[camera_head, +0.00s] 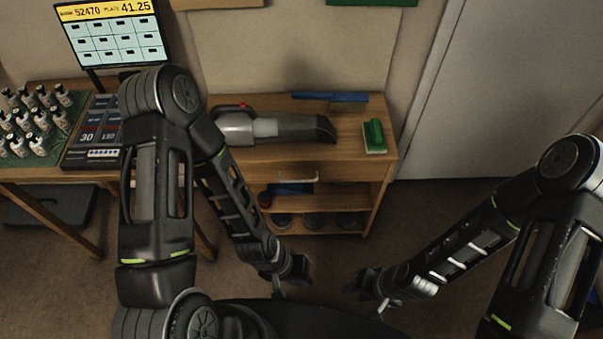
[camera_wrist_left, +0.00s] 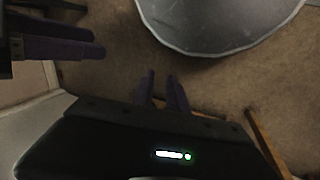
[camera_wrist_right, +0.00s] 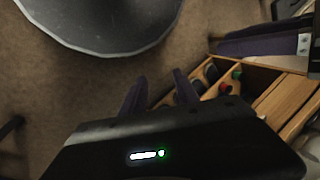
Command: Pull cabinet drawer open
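The wooden cabinet (camera_head: 350,152) stands against the back wall. Its drawer (camera_head: 335,172) is under the top and has a pale bar handle (camera_head: 298,179); the front looks about flush with the cabinet. The left part of the drawer is hidden by my left arm. My left gripper (camera_head: 293,274) is low in front of the cabinet, apart from the handle. Its fingers (camera_wrist_left: 160,76) have a narrow gap and hold nothing. My right gripper (camera_head: 367,288) is further right, also apart from the cabinet. Its fingers (camera_wrist_right: 159,74) are open and empty. The cabinet shows behind it in the right wrist view (camera_wrist_right: 285,103).
A handheld vacuum (camera_head: 270,127), a blue-handled brush (camera_head: 330,97) and a green brush (camera_head: 374,137) lie on the cabinet top. Open shelves below hold shoes (camera_head: 315,220). A desk (camera_head: 60,173) with bottles and a monitor (camera_head: 112,35) is at left. The floor at right is clear.

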